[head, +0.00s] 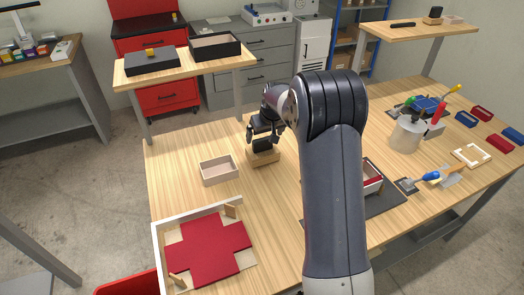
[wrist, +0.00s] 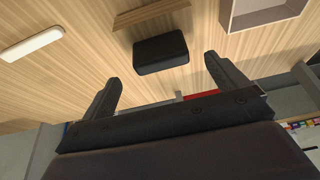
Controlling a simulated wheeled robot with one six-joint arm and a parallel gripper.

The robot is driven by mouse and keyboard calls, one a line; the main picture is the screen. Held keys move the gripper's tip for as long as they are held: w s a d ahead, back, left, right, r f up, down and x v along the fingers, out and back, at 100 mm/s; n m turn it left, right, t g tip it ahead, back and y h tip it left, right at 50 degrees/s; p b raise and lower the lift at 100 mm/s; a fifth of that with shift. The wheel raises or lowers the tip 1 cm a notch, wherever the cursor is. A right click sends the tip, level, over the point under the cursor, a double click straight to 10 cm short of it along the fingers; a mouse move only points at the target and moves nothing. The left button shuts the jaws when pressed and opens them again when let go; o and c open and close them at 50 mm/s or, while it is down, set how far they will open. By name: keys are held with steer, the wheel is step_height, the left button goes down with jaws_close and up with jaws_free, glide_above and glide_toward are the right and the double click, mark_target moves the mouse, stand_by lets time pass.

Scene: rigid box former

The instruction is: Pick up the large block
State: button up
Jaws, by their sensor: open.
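I cannot tell for sure that this is the large block. My gripper (head: 262,132) is open and empty, just above and behind the block in the head view. In the wrist view the black part lies roughly between the lines of my fingers (wrist: 165,85), apart from them.
The small open tray (head: 219,170) is close on the left; it shows in the wrist view too (wrist: 262,12). A white-edged frame with a red cross-shaped sheet (head: 208,248) lies at front left. A dark mat (head: 390,200) is partly hidden by my arm. A pot (head: 407,135) stands right.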

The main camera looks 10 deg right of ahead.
mark_target(263, 139)
steer(key=shift+p+x, duration=1.05)
steer(key=shift+x, duration=1.75)
steer(key=shift+a, duration=0.1)
steer(key=c, duration=1.2)
steer(key=shift+o, duration=0.2)
steer(key=shift+r, duration=0.15)
